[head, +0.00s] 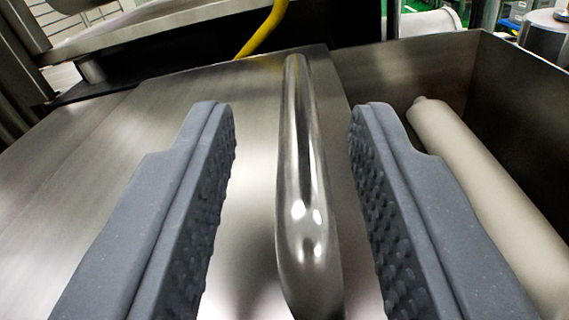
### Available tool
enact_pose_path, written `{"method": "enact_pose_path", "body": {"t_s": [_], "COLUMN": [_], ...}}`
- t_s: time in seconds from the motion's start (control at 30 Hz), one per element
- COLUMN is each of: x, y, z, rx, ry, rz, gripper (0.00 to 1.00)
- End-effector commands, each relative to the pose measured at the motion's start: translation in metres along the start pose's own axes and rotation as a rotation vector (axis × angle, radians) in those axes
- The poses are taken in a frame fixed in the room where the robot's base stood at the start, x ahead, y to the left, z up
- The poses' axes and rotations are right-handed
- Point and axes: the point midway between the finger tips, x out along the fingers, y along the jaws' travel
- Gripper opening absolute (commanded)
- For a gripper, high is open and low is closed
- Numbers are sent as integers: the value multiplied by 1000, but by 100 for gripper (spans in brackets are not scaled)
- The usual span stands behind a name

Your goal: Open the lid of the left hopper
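A shiny metal bar handle (303,180) runs lengthwise in the middle of the head view, on the right part of a flat brushed-steel lid (90,190). My gripper (287,115) is open. Its two grey studded fingers stand on either side of the handle, with a visible gap between the handle and each finger. The near end of the handle reaches the bottom of the view. I cannot tell how far the fingertips are above the lid, which looks flat and closed.
To the right is an open steel bin (400,75) with a pale roller (490,190) inside, beside my right finger. A yellow hose (262,32) and a metal plate (150,32) over a dark gap lie beyond the lid.

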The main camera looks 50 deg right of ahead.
Motion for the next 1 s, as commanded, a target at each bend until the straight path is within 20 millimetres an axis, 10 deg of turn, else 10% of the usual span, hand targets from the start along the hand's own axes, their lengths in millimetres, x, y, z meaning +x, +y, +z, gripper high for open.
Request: {"method": "enact_pose_path", "body": {"t_s": [1.0], "x": [-134], "y": [1], "z": [2], "rx": [0], "ry": [-1], "rz": [1], "gripper": [33]}}
